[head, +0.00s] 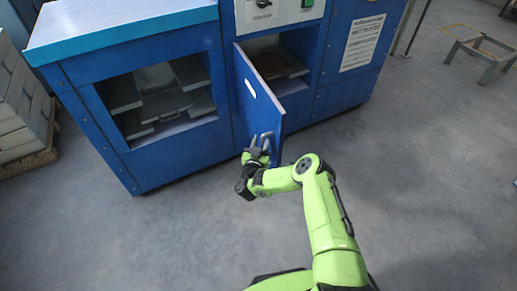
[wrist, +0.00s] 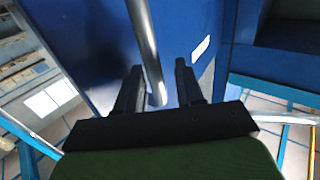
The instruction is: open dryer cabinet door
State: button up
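The dryer cabinet door (head: 258,100) is a blue panel with a white slot, swung part way out from the cabinet front. Its left edge is by the cabinet and its free edge points toward me, and the interior shows behind it. A grey metal handle (head: 266,139) is on the door's outer face near the free edge. My gripper (head: 257,151) is at this handle. In the wrist view the handle bar (wrist: 148,45) runs down between the two black fingers of my gripper (wrist: 158,85). The fingers are apart, with gaps beside the bar; contact cannot be told.
A blue cabinet section (head: 152,160) with an open window and several grey trays stands left of the door. A white control panel (head: 280,12) is above the opening. Stacked boxes (head: 18,105) are at far left, a metal frame (head: 482,56) at far right. Floor in front is clear.

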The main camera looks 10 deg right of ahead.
jog(key=p+v, duration=1.1)
jog(key=v, duration=0.4)
jog(key=shift+p, duration=0.3)
jog(key=shift+a, duration=0.1)
